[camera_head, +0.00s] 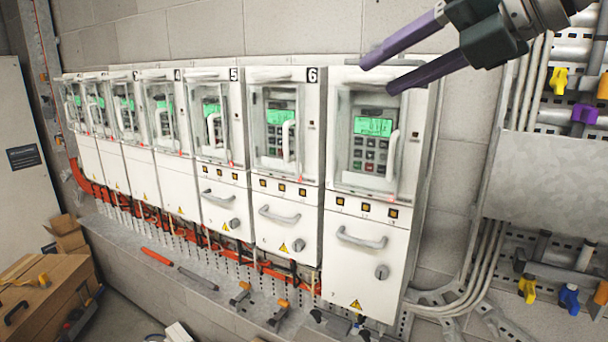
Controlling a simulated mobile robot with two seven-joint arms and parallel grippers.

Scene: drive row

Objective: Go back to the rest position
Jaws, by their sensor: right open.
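My right gripper (378,75) comes in from the upper right. Its two purple fingers are spread apart with nothing between them. The fingertips show in front of the top of the nearest drive cabinet (368,233), at the right end of a row of white cabinets. In the picture the lower finger overlaps the upper edge of that cabinet's clear door; I cannot tell whether it touches. The door covers a green display (373,126) and a keypad (369,155), and looks closed. My left gripper is not in view.
More white cabinets, such as number 6 (285,220) and number 5 (222,200), run off to the left. Tools lie on the grey ledge (205,305) below. Pipes with coloured valve handles (584,113) are at right.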

